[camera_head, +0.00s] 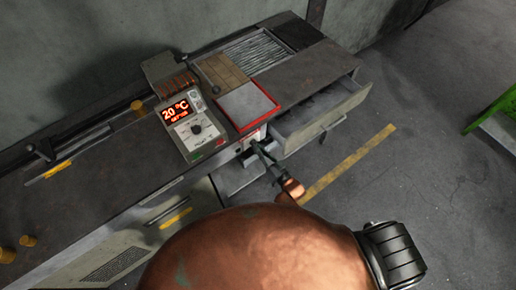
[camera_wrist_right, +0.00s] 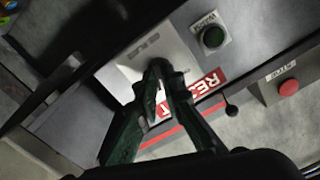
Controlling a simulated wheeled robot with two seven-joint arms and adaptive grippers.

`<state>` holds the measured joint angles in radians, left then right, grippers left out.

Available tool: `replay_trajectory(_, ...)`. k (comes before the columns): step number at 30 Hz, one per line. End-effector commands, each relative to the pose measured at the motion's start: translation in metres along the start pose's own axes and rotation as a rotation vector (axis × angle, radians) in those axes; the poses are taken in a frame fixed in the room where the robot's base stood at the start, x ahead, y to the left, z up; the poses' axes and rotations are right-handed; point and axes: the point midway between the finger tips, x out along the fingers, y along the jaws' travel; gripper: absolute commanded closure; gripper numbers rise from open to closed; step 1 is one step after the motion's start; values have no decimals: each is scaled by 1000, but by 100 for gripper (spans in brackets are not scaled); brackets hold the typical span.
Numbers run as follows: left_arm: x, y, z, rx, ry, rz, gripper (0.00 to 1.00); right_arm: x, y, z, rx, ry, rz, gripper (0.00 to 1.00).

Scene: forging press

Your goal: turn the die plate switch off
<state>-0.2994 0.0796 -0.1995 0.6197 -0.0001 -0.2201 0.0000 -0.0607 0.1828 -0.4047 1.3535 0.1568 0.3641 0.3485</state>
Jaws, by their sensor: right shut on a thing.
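In the head view, my right gripper (camera_head: 257,146) is at a small light panel (camera_head: 248,138) on the bench front, just below the red-rimmed die plate (camera_head: 247,106). In the right wrist view, its two dark green fingers (camera_wrist_right: 163,75) come together at a small dark switch on a light grey panel (camera_wrist_right: 130,72). The gripper is shut on it; the fingertips hide most of the switch, so its position cannot be told. A red label with white letters (camera_wrist_right: 208,88) is partly behind the fingers. My left gripper is not in view.
A controller with a red display reading 20 °C (camera_head: 175,110) stands left of the plate. An open drawer (camera_head: 315,115) is to the right.

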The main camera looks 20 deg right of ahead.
Motion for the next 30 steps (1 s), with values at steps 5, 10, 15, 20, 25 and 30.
replay_trajectory(5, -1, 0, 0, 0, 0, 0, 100, 0, -1, 1, -168, -1, 1, 100)
replay_trajectory(10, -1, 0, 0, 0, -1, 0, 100, 0, -1, 1, -329, 0, 0, 100)
replay_trajectory(15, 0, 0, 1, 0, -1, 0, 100, 0, -1, 1, -491, 0, 0, 100)
replay_trajectory(20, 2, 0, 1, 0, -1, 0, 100, 0, -1, 2, -642, -1, 1, 100)
replay_trajectory(25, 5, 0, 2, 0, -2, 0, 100, -1, -1, 2, -798, -2, 1, 100)
replay_trajectory(30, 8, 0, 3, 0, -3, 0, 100, 0, -2, 3, -934, -1, 0, 100)
